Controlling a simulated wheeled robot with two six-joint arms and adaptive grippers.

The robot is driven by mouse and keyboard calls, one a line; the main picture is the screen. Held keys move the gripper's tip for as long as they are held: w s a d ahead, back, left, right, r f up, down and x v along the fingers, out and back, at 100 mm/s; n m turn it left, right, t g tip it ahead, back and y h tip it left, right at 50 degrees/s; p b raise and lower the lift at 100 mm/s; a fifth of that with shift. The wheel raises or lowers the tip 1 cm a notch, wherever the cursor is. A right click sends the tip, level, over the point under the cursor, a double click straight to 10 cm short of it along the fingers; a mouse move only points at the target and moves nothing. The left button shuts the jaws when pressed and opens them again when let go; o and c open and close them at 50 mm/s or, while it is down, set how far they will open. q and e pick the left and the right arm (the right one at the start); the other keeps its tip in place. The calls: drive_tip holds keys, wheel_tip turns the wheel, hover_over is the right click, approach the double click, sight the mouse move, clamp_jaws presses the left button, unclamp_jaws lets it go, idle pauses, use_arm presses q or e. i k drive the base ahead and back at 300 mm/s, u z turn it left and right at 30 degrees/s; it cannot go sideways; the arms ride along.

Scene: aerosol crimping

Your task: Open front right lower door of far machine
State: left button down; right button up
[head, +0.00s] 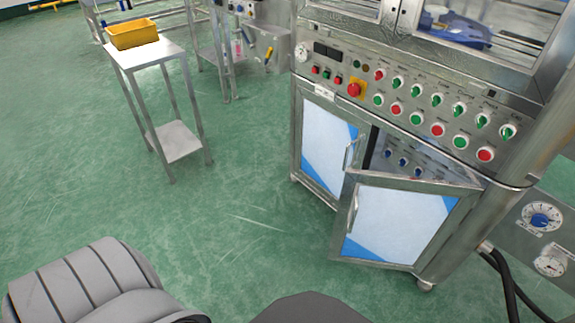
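A steel machine (440,70) with a panel of buttons and switches stands at the right. Its front right lower door (400,225) is ajar and swung outward, with its hinge side at the right. The door has a metal frame, a pale blue-white pane and a handle (353,212) near its left edge. Blue knobs (402,161) show in the gap above and behind the door. The left lower door (328,148) looks shut, with a handle (350,152) at its right edge. Neither of my grippers is in view.
A small steel table (152,52) with a yellow bin (132,34) stands at the upper left. More steel equipment (262,35) is behind it. Gauges (541,218) and black hoses (502,285) are at the lower right. The green floor (225,225) before the doors is clear.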

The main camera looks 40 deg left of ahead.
sight(393, 222)
drive_tip(key=u, duration=0.2)
drive_tip(key=k, duration=0.6)
drive_tip(key=u, duration=1.05)
drive_tip(key=i, duration=0.9)
drive_tip(key=z, duration=0.7)
drive_tip(key=i, duration=0.7)
drive_tip(key=z, duration=0.8)
